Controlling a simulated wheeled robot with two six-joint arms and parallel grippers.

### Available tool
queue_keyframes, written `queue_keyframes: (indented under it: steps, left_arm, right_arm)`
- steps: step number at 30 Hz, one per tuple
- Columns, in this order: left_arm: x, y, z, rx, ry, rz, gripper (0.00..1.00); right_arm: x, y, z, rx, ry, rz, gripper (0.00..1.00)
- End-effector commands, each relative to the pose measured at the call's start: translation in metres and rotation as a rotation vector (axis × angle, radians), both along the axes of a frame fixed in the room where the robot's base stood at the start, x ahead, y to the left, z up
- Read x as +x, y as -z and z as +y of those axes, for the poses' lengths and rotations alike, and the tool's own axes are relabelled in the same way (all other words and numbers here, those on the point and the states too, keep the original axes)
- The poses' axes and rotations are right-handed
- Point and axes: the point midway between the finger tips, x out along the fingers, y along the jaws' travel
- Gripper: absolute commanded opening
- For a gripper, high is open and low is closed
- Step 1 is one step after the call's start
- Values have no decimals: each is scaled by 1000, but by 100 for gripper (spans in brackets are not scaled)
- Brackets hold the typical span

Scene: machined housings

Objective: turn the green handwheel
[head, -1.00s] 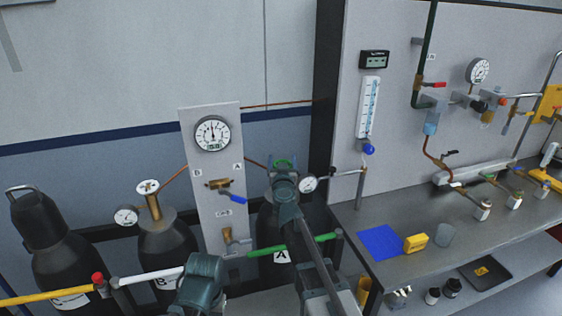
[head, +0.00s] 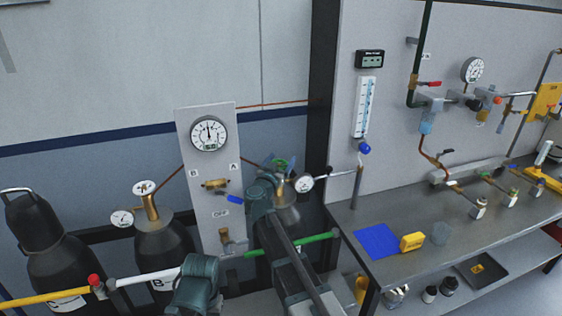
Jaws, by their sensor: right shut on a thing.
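The green handwheel (head: 286,163) tops the cylinder marked A, behind the white panel's right edge. Its near left part is hidden by my right gripper (head: 275,172). The gripper comes up from below and is shut on the handwheel, though its fingertips are small and partly hidden. A brass valve body (head: 284,188) shows just below the wheel, with a small gauge (head: 304,183) to its right. My left gripper is not in view.
The white panel (head: 207,160) with a dial gauge (head: 208,133) and blue-handled valve stands left of the gripper. A yellow, white and green rail (head: 140,277) crosses in front of the cylinders. A workbench (head: 400,262) lies to the right.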

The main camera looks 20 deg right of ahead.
Motion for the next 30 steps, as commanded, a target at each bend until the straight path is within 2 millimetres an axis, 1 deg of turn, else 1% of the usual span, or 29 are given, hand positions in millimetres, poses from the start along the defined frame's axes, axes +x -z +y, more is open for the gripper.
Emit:
queue_keyframes:
  steps: [4,5,6,8,16,20,23,30]
  left_arm:
    - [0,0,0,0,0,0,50]
    - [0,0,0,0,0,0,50]
    - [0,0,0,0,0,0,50]
    - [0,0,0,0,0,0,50]
    - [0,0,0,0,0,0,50]
    - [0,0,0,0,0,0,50]
    - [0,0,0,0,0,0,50]
    - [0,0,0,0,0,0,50]
  right_arm:
    - [0,0,0,0,-1,0,25]
    - [0,0,0,0,-1,0,83]
    - [0,0,0,0,-1,0,90]
    - [0,0,0,0,-1,0,100]
    - [-1,0,1,0,-1,0,100]
    - [-7,0,5,0,-2,0,100]
    - [-17,0,11,0,-3,0,100]
    - [-49,0,32,0,-4,0,100]
